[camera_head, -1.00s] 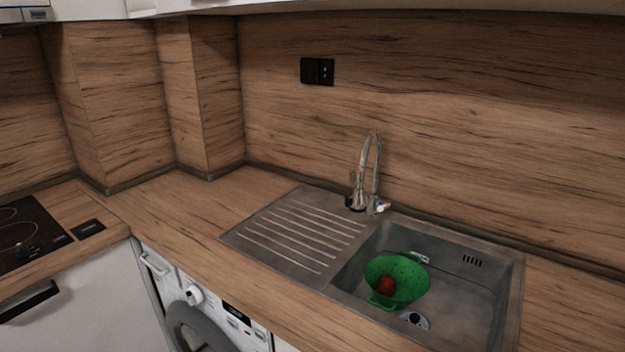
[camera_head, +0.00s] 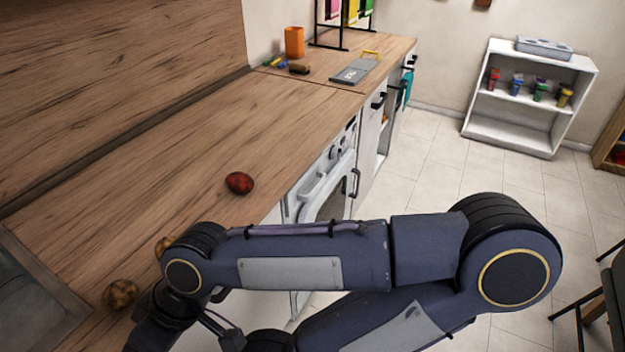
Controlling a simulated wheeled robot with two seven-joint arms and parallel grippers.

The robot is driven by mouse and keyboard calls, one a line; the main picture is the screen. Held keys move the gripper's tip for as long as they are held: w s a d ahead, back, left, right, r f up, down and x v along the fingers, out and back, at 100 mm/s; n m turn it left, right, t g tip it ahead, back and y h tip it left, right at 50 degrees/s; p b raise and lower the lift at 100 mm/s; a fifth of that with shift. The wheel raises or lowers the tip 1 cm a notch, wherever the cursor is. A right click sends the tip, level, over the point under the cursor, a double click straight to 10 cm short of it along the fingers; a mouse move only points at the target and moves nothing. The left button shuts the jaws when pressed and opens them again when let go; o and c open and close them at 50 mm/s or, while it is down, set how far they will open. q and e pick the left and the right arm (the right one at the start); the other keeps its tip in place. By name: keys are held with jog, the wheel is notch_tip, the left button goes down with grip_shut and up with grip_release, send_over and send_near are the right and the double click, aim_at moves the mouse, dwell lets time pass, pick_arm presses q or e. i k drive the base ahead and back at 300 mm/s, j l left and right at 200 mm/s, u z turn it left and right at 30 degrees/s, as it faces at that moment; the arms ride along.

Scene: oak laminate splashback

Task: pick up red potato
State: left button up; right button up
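A dark red potato (camera_head: 239,183) lies on the wooden counter, near its front edge. Two brown potatoes are nearer to me: one (camera_head: 121,294) beside the sink edge, the other (camera_head: 163,247) partly hidden behind my arm. My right arm comes in from the right across the lower part of the view. My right gripper (camera_head: 150,328) is at the bottom left, close to the nearer brown potato and apart from the red one. Its fingers are cut off or hidden, so its opening does not show. My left gripper is out of view.
The sink's metal edge (camera_head: 45,290) is at the lower left. Farther along the counter are an orange cup (camera_head: 294,42), small coloured items and a grey board (camera_head: 355,71). The counter between the red potato and the cup is clear. A white shelf (camera_head: 528,100) stands beyond the tiled floor.

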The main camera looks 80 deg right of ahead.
aim_at(241, 182)
jog(key=z, duration=2.3)
jog(key=u, duration=0.75)
jog(key=i+l+u, duration=0.1)
jog(key=u, duration=0.3)
jog(key=l+u, duration=0.6)
jog(key=u, duration=0.15)
jog(key=l+u, duration=0.25)
jog(key=u, duration=0.15)
